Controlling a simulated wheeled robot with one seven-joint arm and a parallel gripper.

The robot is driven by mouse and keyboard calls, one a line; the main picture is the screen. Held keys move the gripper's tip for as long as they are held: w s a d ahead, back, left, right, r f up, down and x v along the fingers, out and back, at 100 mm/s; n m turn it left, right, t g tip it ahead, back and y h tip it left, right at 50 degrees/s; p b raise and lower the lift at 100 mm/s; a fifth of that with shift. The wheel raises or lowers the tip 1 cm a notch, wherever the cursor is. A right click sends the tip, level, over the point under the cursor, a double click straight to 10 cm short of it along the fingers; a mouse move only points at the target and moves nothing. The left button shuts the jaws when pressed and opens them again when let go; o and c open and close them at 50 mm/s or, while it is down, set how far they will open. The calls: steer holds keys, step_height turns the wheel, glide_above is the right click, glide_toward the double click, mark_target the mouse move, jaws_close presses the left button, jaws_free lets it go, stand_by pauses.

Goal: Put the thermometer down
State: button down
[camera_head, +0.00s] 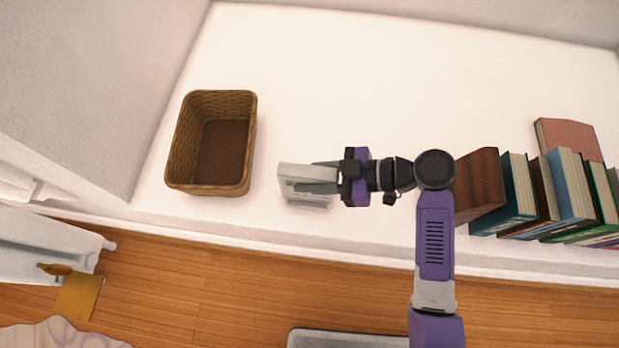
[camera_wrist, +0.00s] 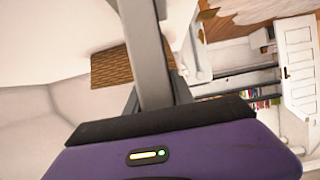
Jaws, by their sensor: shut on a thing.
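The thermometer (camera_head: 299,173) is a small white, box-like device with a greenish mark on its front. It is at the left end of my gripper (camera_head: 322,177), over the white surface (camera_head: 330,75), between the basket and my arm. My gripper is shut on it, with its fingers reaching in from the right. A shadowed grey patch lies just below the thermometer; I cannot tell whether it touches the surface. In the wrist view my gripper (camera_wrist: 150,50) shows as grey fingers above the purple hand, and the thermometer cannot be made out there.
A brown wicker basket (camera_head: 172,155) stands left of the thermometer and also shows in the wrist view (camera_wrist: 112,68). A row of books (camera_head: 570,190) with a dark wooden block (camera_head: 478,182) stands at the right. The surface behind my gripper is clear. Its front edge borders the wooden floor (camera_head: 230,275).

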steer(key=shift+f, duration=0.5)
steer(key=shift+f, duration=0.15)
steer(key=c, duration=1.1)
jaws_free()
steer(key=shift+d+r, duration=0.15)
steer(key=shift+r, duration=0.1)
steer(key=p+v, duration=0.2)
steer(key=v, duration=0.9)
steer(key=shift+d, duration=0.35)
